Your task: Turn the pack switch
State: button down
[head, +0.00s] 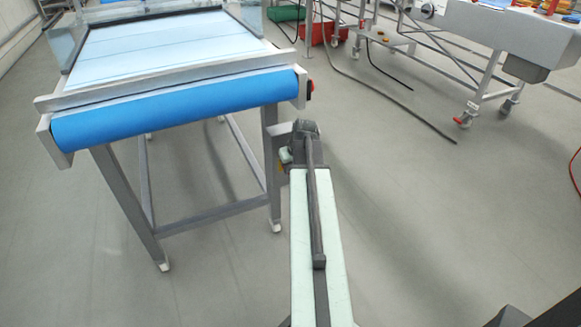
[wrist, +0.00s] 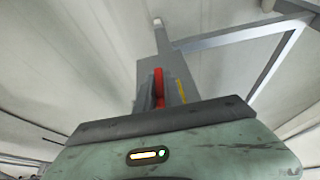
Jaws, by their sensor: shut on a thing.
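The pack switch shows in the wrist view as a red handle (wrist: 158,84) on a grey box (wrist: 178,72) with a yellow label. The box is fixed by a conveyor leg. My gripper (wrist: 158,98) is at the box, its dark fingers shut on the red handle, which stands roughly upright in the picture. My gripper body hides the near part of the box. In the head view the grey box (head: 276,138) shows only in part beside the conveyor leg, behind my arm. The handle and fingertips are hidden there.
A conveyor (head: 175,108) with a blue roller end stands at left, on metal legs. A red button (head: 310,86) sits at its right corner. A wheeled metal frame (head: 483,90) and a dark hose (head: 390,98) are at back right.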

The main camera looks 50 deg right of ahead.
jog(key=shift+s, duration=0.1)
dwell(0.5)
jog(key=c, duration=1.5)
grip_release()
jog(key=shift+o, duration=0.2)
jog(key=p+v, duration=0.7)
jog(key=shift+a+r, duration=0.2)
jog(key=shift+r, duration=0.2)
